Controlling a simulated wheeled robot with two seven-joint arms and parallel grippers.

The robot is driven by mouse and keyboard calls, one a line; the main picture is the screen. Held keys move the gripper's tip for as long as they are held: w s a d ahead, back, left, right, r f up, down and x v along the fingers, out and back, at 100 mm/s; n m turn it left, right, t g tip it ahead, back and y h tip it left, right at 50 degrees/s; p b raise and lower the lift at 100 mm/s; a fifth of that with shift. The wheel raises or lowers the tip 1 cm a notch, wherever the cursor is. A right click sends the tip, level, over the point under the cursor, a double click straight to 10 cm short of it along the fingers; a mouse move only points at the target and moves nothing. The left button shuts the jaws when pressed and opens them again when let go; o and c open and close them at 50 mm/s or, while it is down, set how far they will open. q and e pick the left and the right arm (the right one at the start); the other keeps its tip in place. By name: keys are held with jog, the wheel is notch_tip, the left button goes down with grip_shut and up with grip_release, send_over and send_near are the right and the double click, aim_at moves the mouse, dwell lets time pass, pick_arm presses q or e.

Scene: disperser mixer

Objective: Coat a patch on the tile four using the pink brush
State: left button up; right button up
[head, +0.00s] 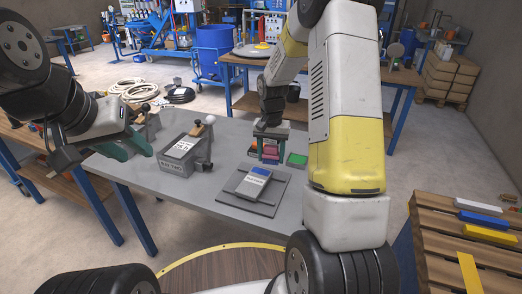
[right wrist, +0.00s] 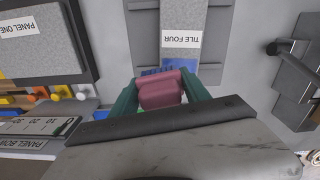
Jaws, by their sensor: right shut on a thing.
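My right gripper (head: 270,149) is over the table, beyond the tile four. In the right wrist view its green fingers (right wrist: 160,97) are shut on the pink brush (right wrist: 160,89). The tile four (head: 248,187) is a light grey slab with a white label, lying on a dark grey board. It also shows in the right wrist view (right wrist: 183,18), its label readable. A blue patch (head: 260,171) covers its far end; the brush hides part of that area in the wrist view. My left gripper (head: 125,149) is open and empty at the table's left side.
A green pad (head: 297,160) lies right of my right gripper. In the wrist view, panel one (right wrist: 40,45) is at left. A pallet (head: 460,240) with coloured bars stands at right.

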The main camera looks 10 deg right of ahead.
jog(key=shift+r, duration=1.3)
jog(key=shift+w+d, duration=0.1)
jog(key=shift+w, duration=0.05)
